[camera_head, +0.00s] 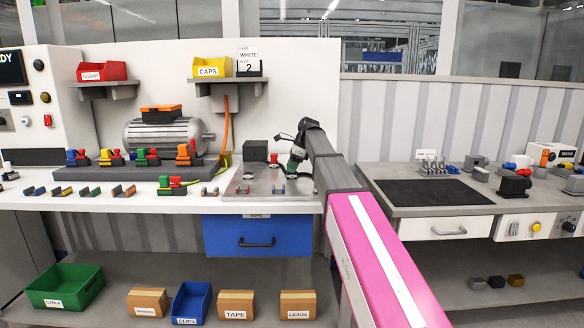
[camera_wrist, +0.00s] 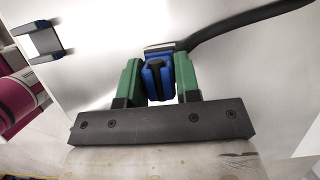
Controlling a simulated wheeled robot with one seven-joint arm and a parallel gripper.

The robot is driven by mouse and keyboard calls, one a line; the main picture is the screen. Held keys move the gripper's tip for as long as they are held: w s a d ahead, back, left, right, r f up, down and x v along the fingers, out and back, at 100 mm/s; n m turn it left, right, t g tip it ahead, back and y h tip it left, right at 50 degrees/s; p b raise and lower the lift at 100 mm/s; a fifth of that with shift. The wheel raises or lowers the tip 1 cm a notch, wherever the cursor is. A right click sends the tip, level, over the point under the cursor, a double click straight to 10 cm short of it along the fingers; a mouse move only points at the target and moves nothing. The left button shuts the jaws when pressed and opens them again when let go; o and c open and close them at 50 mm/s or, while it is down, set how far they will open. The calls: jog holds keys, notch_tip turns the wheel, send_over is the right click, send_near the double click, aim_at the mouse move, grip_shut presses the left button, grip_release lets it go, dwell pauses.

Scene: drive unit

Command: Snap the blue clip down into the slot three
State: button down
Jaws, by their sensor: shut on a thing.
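In the wrist view my gripper (camera_wrist: 158,68) has its two green fingers closed on a blue clip (camera_wrist: 159,80). A dark bar-like piece sits in the clip's middle, and a black cable (camera_wrist: 245,22) runs from beside it to the upper right. In the head view my gripper (camera_head: 293,165) is over the grey metal plate (camera_head: 262,175), right of the centre of the white bench; the held clip is too small to tell there. A dark rail (camera_head: 125,174) with several coloured clip pieces stands on the bench to the left. I cannot tell which place is slot three.
Several small clips (camera_head: 90,192) lie along the bench front. A grey motor (camera_head: 163,132) stands behind the rail. A dark box (camera_head: 255,151) stands at the plate's back. A red SCRAP bin (camera_head: 102,71) and yellow CAPS bin (camera_head: 213,67) sit on shelves.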

jog(key=shift+f, duration=0.1)
jog(key=c, duration=0.8)
grip_release()
jog(key=shift+o, duration=0.2)
